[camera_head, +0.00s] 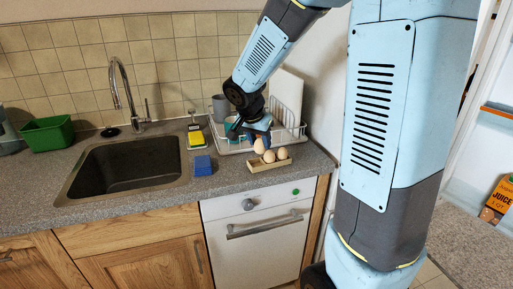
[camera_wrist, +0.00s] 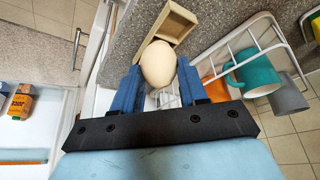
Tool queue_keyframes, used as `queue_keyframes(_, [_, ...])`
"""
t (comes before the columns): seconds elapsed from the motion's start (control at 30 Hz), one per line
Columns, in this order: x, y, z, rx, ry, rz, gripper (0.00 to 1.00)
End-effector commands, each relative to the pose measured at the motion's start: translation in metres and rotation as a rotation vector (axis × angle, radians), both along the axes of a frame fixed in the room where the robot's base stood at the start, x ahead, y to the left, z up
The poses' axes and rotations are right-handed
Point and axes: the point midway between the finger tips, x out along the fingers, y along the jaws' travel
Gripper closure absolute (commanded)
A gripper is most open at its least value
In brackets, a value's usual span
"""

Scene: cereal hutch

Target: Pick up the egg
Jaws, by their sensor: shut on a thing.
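A pale beige egg (camera_wrist: 158,64) sits between the two blue fingers of my gripper (camera_wrist: 162,88) in the wrist view. The fingers are shut on it from both sides. In the head view my gripper (camera_head: 262,137) is over the counter, with the held egg (camera_head: 260,146) just above a small wooden tray (camera_head: 258,168). In the wrist view part of the tray (camera_wrist: 180,22) shows behind the held egg.
A white dish rack (camera_head: 232,148) with cups stands behind the tray; a teal mug (camera_wrist: 256,72) shows in it in the wrist view. The sink (camera_head: 125,165) is further left. The counter's front edge is close.

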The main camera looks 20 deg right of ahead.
Motion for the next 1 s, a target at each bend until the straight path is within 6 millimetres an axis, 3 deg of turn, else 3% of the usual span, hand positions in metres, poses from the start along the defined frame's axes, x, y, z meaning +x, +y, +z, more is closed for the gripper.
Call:
queue_keyframes(0.1, [-0.019, 0.0, 0.018, -0.001, -0.004, 0.0, 0.72])
queue_keyframes(0.5, [-0.08, 0.0, 0.044, 0.0, -0.002, -0.001, 0.72])
queue_keyframes(0.7, [-0.095, -0.001, 0.05, -0.001, -0.001, 0.0, 0.72])
queue_keyframes(1.0, [-0.101, -0.001, 0.052, 0.001, 0.001, 0.0, 0.72])
